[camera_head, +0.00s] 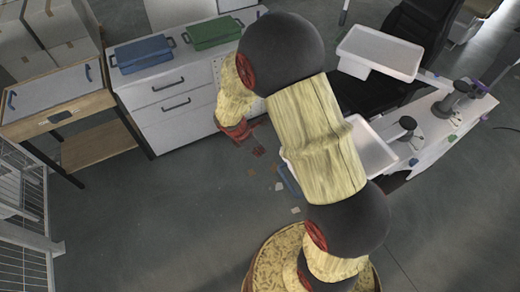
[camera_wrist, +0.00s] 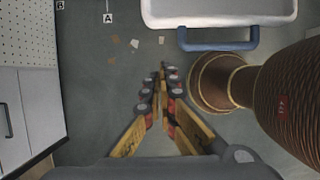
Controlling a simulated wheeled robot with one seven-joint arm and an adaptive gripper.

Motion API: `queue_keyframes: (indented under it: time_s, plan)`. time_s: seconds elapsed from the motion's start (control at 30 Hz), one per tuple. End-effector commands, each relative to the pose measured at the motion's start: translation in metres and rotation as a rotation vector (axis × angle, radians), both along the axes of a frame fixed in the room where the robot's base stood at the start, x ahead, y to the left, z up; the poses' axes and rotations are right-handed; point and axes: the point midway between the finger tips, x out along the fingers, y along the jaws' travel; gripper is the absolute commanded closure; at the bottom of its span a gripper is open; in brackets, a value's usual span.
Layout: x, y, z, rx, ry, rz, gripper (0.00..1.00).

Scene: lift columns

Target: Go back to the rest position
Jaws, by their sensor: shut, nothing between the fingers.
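My gripper (camera_wrist: 163,70) points down over the bare grey floor in the wrist view, with its yellow and dark fingers together at the tips and nothing between them. In the head view my gripper (camera_head: 238,132) shows as a reddish shape beside the white drawer cabinet, partly hidden by my arm. My arm is bent, reaching up from my base at the bottom of the picture.
A white drawer cabinet (camera_head: 175,99) carries a blue box (camera_head: 142,53) and a green box (camera_head: 213,33). A wooden table (camera_head: 60,112) stands left. A white workbench (camera_head: 440,135) stands right. A white tray (camera_wrist: 220,10) with a blue handle lies ahead. Small scraps litter the floor.

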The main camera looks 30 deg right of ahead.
Motion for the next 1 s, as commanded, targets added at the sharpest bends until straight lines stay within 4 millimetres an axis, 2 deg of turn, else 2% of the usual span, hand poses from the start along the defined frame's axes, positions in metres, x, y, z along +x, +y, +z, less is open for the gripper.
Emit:
queue_keyframes:
  time_s: [0.33, 0.47, 0.53, 0.63, 0.8, 1.0]
  plan:
    - [0.000, 0.002, 0.004, 0.000, -0.004, -0.010, 1.00]
    - [-0.003, 0.001, 0.004, -0.004, -0.025, -0.093, 1.00]
    - [-0.014, 0.001, 0.002, -0.005, -0.031, -0.188, 1.00]
    - [-0.041, 0.005, 0.002, -0.007, -0.032, -0.363, 1.00]
    - [-0.071, 0.016, 0.032, 0.015, -0.108, -0.681, 1.00]
    - [-0.096, 0.031, 0.066, 0.076, -0.211, -0.971, 1.00]
